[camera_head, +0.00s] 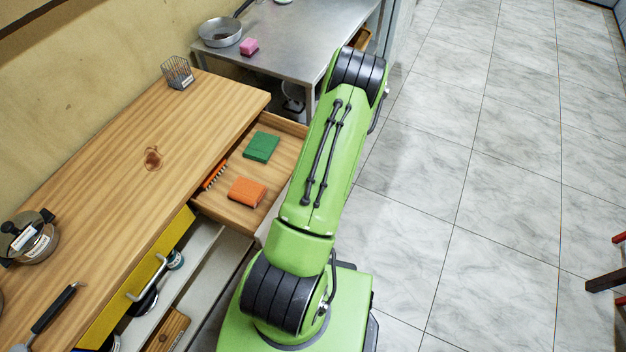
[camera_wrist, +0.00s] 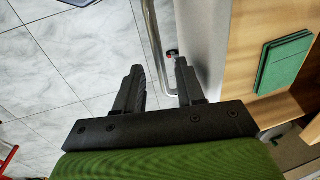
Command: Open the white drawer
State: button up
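The white drawer (camera_wrist: 203,35) shows its pale front in the wrist view, with a metal bar handle (camera_wrist: 156,42) on it. My gripper (camera_wrist: 158,80) is open, its two dark fingers apart with the lower part of the handle between them; I cannot tell if either finger touches it. In the head view the drawer (camera_head: 283,160) stands pulled out from the wooden counter, its wooden inside showing. A green item (camera_head: 261,147) and an orange item (camera_head: 246,191) lie in it. My arm hides the drawer's front and my gripper in the head view.
The wooden counter (camera_head: 110,150) is at the left, with a yellow panel (camera_head: 135,285) below. A metal table (camera_head: 300,45) with a pan (camera_head: 220,32) and pink sponge (camera_head: 249,46) is at the back. Tiled floor (camera_head: 480,150) to the right is clear. Dark-and-red furniture (camera_head: 605,282) stands far right.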

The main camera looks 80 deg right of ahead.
notch_tip(320, 180, up, 16)
jog(key=s+p, duration=0.3)
jog(key=shift+a+f, duration=0.25)
jog(key=shift+a, duration=0.1)
dwell(0.3)
jog(key=w+a+r+n+h, duration=0.1)
jog(key=w+a+r+n, duration=0.4)
jog(key=w+a+r, duration=0.3)
jog(key=w+a+r+n, duration=0.45)
jog(key=w+r, duration=0.25)
jog(key=w, duration=0.4)
jog(key=s+a+r+n+t, duration=0.1)
jog(key=a+r+n, duration=0.2)
jog(key=a, duration=0.5)
jog(key=s+a+r+n+t+y, duration=0.1)
jog(key=a+n, duration=0.3)
jog(key=a, duration=0.4)
jog(key=s+a+r+n+t, duration=0.1)
jog(key=a+r+n, duration=0.3)
jog(key=a, duration=0.4)
jog(key=shift+s+r, duration=0.3)
jog(key=shift+s, duration=0.5)
